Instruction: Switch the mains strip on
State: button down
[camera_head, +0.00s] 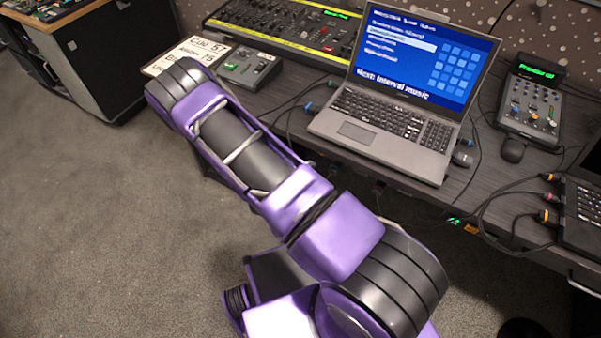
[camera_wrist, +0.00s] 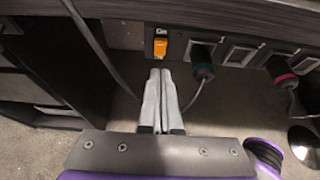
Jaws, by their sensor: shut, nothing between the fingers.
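The mains strip (camera_wrist: 179,60) runs along under the desk edge in the wrist view, with an orange switch (camera_wrist: 160,48) near its left part and a small label above it. To the right, a black plug with a teal ring (camera_wrist: 203,62) sits in the strip, and a plug with a pink ring (camera_wrist: 279,70) sits further right. My gripper (camera_wrist: 160,72) is shut and empty, its fingertips pointing up just below the orange switch; I cannot tell if they touch it. In the head view my arm hides the gripper. The switch's position is unclear.
The desk holds a laptop (camera_head: 382,113), a fader console (camera_head: 291,33), a small box with a green display (camera_head: 242,68) and a controller (camera_head: 531,104). A cable (camera_wrist: 92,45) hangs left of the fingers. Open carpet (camera_head: 90,220) lies left of my arm.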

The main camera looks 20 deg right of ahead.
jog(key=shift+w+d+f, duration=0.1)
jog(key=shift+w+d, duration=0.75)
jog(key=shift+d, duration=0.25)
jog(key=shift+w+d, duration=0.85)
jog(key=shift+d, duration=0.2)
jog(key=shift+d, duration=0.1)
jog(key=shift+w+d, duration=0.15)
jog(key=shift+w, duration=0.05)
jog(key=shift+r+p, duration=0.6)
jog(key=shift+r, duration=0.35)
